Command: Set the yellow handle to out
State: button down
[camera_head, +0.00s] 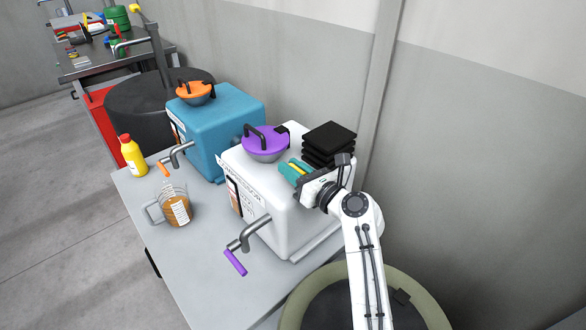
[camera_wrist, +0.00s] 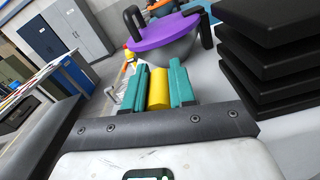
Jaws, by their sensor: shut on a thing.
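A yellow cylindrical handle (camera_wrist: 159,88) sits between the teal fingers of my gripper (camera_wrist: 160,86) in the wrist view. The gripper is shut on it. In the head view my gripper (camera_head: 294,171) is over the top of the white machine (camera_head: 282,195), to the right of its purple lid. Only a sliver of the yellow handle (camera_head: 299,167) shows there between the fingers. What the handle joins to is hidden, and I cannot tell its setting.
Black stacked plates (camera_head: 329,143) stand close behind my gripper. The purple lid (camera_head: 265,143) is to its left. A blue machine (camera_head: 219,128), a yellow bottle (camera_head: 132,153) and a jug (camera_head: 176,205) stand farther left. The table front (camera_head: 196,270) is bare.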

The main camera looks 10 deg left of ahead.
aim_at(294, 166)
jog(key=shift+r+p, duration=4.7)
jog(key=shift+p, duration=0.2)
jog(key=c, duration=1.2)
grip_release()
jog(key=shift+r, duration=0.1)
jog(key=shift+o, duration=1.4)
jog(key=shift+d, duration=0.1)
jog(key=v, duration=1)
jog(key=shift+s+d+b, duration=0.25)
jog(key=shift+s+b, duration=0.05)
jog(key=shift+b, duration=0.05)
